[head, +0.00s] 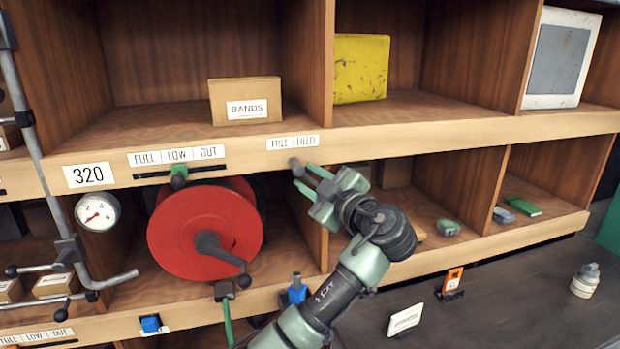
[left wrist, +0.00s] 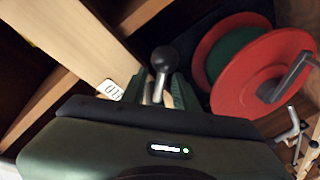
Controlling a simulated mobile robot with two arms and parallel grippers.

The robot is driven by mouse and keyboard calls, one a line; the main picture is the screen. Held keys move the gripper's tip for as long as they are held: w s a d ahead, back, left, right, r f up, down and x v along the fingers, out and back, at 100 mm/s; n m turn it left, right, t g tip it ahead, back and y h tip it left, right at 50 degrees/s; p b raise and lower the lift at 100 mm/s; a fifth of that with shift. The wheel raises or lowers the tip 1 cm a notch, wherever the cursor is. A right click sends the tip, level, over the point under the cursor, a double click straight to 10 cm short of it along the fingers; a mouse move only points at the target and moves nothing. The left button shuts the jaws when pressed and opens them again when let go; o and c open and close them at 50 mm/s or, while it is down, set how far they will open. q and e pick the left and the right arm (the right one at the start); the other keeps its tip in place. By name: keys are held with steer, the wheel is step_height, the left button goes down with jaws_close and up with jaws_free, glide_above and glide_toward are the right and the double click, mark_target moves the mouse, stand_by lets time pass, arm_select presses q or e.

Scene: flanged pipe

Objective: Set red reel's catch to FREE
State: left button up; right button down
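The red reel (head: 190,235) sits in the lower left bay, with a dark crank on its front; it also shows in the left wrist view (left wrist: 228,95). Its catch appears to be the dark ball-ended lever (head: 295,165) on the shelf edge, below the FREE and HELD labels (head: 293,142). The ball (left wrist: 163,58) is near the middle of the left wrist view. My left gripper (head: 311,180) is at this lever, its green fingers apart on either side of the stem. I cannot tell whether either finger touches it. The lever's exact setting is unclear. My right gripper is out of view.
A green-tipped slider (head: 179,176) stands under the FULL, LOW and OUT labels. A gauge (head: 97,212) and grey pipes are at the left. A BANDS box (head: 245,101) is on the shelf above.

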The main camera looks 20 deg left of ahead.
arm_select(q)
jaws_close()
steer(key=shift+f, duration=0.1)
stand_by(1.1)
